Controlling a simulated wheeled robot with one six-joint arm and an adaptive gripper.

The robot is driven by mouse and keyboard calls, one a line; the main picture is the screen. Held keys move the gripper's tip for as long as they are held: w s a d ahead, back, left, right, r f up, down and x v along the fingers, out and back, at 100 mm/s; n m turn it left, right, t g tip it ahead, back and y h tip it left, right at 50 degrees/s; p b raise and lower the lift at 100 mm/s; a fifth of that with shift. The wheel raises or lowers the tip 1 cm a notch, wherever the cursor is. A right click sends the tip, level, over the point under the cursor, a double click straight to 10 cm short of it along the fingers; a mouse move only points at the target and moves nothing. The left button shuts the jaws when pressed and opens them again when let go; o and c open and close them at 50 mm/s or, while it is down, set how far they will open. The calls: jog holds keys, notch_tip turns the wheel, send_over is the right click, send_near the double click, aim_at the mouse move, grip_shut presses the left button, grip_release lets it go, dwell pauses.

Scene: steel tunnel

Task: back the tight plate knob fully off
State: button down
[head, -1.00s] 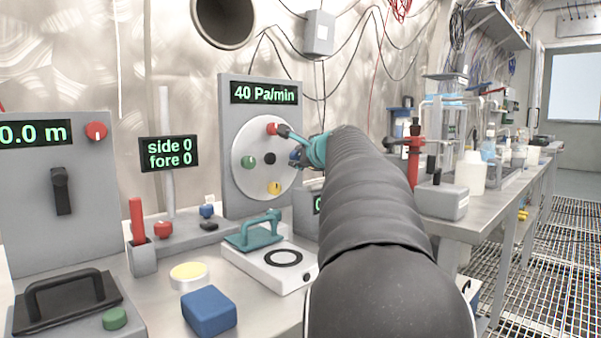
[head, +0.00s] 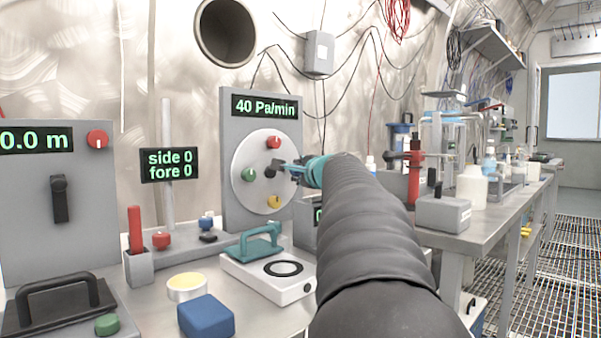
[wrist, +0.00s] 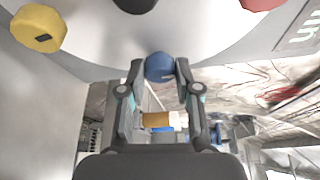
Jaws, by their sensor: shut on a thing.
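A round pale plate (head: 247,186) on a grey panel carries a red knob (head: 273,142), a green knob (head: 249,175), a yellow knob (head: 273,202) and a black centre knob (head: 270,172). My gripper (head: 282,166) is at the plate's right side. In the wrist view my gripper (wrist: 160,72) is shut on a blue knob (wrist: 160,67), with one finger on each side. The blue knob lies near the plate's rim; I cannot tell whether it still touches the plate. In the head view my gripper hides it.
The panel's display (head: 265,106) reads 40 Pa/min. A teal handle (head: 260,243) stands on a white base below the plate. A blue block (head: 206,315) and a yellow-topped dish (head: 187,286) lie on the bench. A red-columned stand (head: 415,175) is right of my arm.

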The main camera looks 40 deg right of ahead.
jog(key=c, duration=0.8)
grip_release()
jog(key=v, duration=1.2)
